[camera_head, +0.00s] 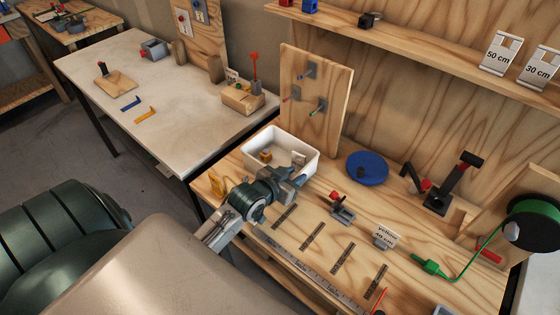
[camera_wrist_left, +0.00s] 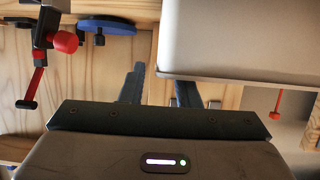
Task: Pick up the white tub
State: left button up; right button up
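The white tub (camera_head: 252,150) sits upright on the wooden bench, with a small orange-brown block and a pale grey piece inside. My left gripper (camera_head: 297,179) is at the tub's near right corner, low by its wall. In the left wrist view, the tub (camera_wrist_left: 240,38) fills the upper right. The two dark fingers of my left gripper (camera_wrist_left: 160,88) stand apart, with a gap between them. The tub's edge lies over that gap, and the tub hides the tip of the right-hand finger. I cannot tell whether either finger touches it. My right gripper is not in view.
A blue disc (camera_head: 367,168) and a small red-and-grey clamp (camera_head: 342,207) lie right of the tub. An upright wooden panel (camera_head: 318,98) with pegs stands behind it. A metal ruler (camera_head: 305,268) runs along the bench's front. A green spool (camera_head: 533,220) stands far right.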

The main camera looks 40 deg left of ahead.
aim_at(300, 172)
pick_arm(q)
jog(key=shift+p+x, duration=0.35)
jog(key=shift+x, duration=1.4)
jog(key=shift+r, duration=0.15)
grip_shut()
